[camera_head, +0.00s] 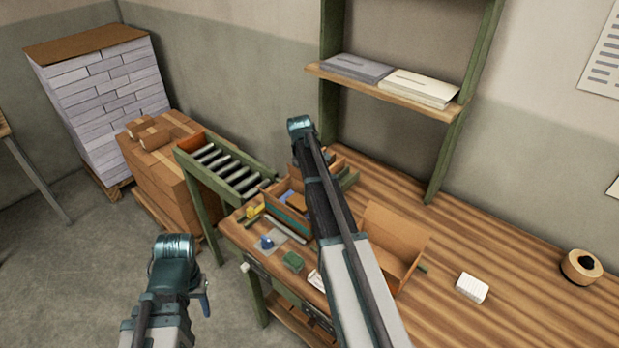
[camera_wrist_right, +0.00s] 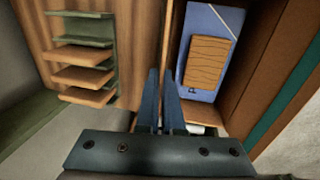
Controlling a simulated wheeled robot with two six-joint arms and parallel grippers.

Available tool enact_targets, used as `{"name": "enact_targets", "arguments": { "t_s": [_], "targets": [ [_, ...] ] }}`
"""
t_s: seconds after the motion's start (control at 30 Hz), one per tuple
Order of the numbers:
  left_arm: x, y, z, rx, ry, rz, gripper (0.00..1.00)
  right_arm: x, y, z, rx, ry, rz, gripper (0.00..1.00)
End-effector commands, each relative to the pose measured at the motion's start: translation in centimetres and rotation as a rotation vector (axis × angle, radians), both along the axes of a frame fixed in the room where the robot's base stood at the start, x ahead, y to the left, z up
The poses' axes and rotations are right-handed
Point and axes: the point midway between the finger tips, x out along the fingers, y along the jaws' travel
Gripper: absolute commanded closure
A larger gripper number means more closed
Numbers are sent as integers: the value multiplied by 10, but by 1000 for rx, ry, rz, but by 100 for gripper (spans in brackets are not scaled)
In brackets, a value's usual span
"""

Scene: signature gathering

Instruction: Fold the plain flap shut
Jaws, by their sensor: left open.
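An open cardboard box (camera_head: 395,245) stands on the wooden table, right of my right forearm, which hides its left part. A plain brown panel rises at its back; I cannot tell which flap is the plain one. My left gripper (camera_head: 204,303) is open and empty, low at the left, in front of the table and away from the box. My right arm reaches over the table, and its gripper is hidden in the head view. In the right wrist view, the right gripper's fingers (camera_wrist_right: 163,72) are close together beside a compartment edge; whether they hold anything is unclear.
A wooden organiser (camera_head: 285,222) stands left of the box. The right wrist view shows a blue folder (camera_wrist_right: 213,40), a brown pad (camera_wrist_right: 206,62) and small shelves (camera_wrist_right: 82,78). A white block (camera_head: 472,288) and a tape roll (camera_head: 581,267) lie at the right, with clear table around them.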

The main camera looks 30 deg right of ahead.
Motion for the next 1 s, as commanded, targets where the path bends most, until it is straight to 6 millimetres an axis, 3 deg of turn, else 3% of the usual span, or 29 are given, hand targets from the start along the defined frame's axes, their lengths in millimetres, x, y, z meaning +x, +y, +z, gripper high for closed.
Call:
{"name": "enact_targets", "arguments": {
  "t_s": [0.33,0.53,1.0],
  "targets": [
    [0,0,0,0,0,0,50,-1,0,0,-2,2,-1,100],
    [0,0,0,0,0,0,50,-1,0,0,-2,1,0,65],
    [0,0,6,0,0,0,50,-1,1,7,-2,0,0,65]
  ]
}}
